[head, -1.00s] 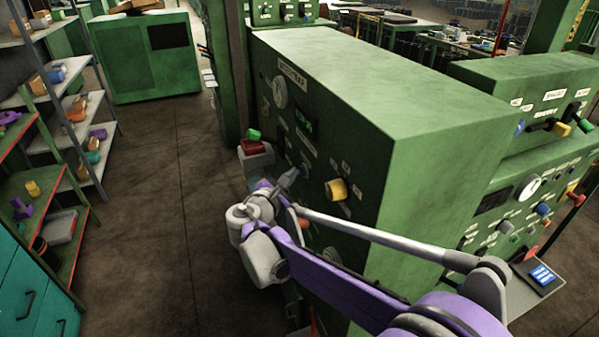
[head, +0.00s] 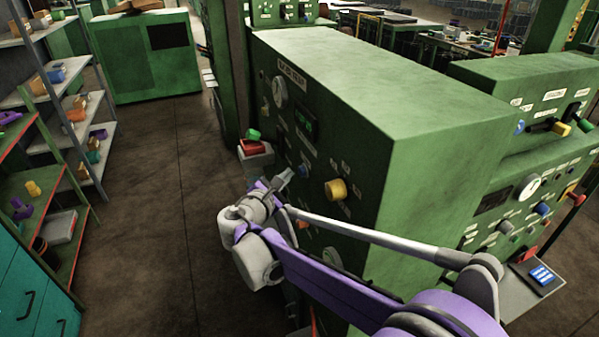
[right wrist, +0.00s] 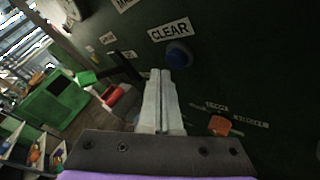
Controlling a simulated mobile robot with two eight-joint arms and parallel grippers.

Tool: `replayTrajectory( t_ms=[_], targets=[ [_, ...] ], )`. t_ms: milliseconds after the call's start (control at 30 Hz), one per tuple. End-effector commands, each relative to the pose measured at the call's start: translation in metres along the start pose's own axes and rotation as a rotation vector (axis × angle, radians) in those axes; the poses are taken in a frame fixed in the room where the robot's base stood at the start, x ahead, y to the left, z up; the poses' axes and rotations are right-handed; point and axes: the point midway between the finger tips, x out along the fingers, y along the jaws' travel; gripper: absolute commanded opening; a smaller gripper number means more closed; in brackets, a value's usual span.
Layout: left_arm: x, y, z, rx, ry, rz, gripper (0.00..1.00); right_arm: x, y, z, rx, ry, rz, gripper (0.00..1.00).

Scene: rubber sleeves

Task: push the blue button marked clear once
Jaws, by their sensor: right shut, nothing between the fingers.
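The blue button (right wrist: 179,54) sits on the dark green panel under a white label that reads CLEAR (right wrist: 170,31) in the right wrist view. In the head view a small blue spot that looks like the same button (head: 304,170) shows just right of my right gripper (head: 284,173). My right gripper is shut and empty. Its fingertips also show in the right wrist view (right wrist: 161,74), just below and left of the button in the picture. It appears apart from the panel, but the exact gap is hard to judge. My left gripper is not in view.
An orange knob (right wrist: 220,125) is right of the fingers in the wrist view. A yellow knob (head: 336,190) sticks out of the green cabinet (head: 430,110). A red box (head: 253,147) with a green part stands beyond the gripper. The aisle floor (head: 150,220) at left is clear.

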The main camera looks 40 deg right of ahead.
Motion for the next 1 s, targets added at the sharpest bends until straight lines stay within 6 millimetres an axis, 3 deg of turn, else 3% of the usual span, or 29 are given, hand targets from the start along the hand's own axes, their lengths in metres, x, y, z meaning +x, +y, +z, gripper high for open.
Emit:
replayTrajectory(
  t_ms=[500,1000],
  targets=[
    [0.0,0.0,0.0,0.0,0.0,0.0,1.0,-0.032,0.024,-0.024,0.0,0.001,0.002,0.0],
    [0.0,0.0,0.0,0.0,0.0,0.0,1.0,-0.035,0.025,-0.025,0.0,0.0,0.0,0.0]
  ],
)
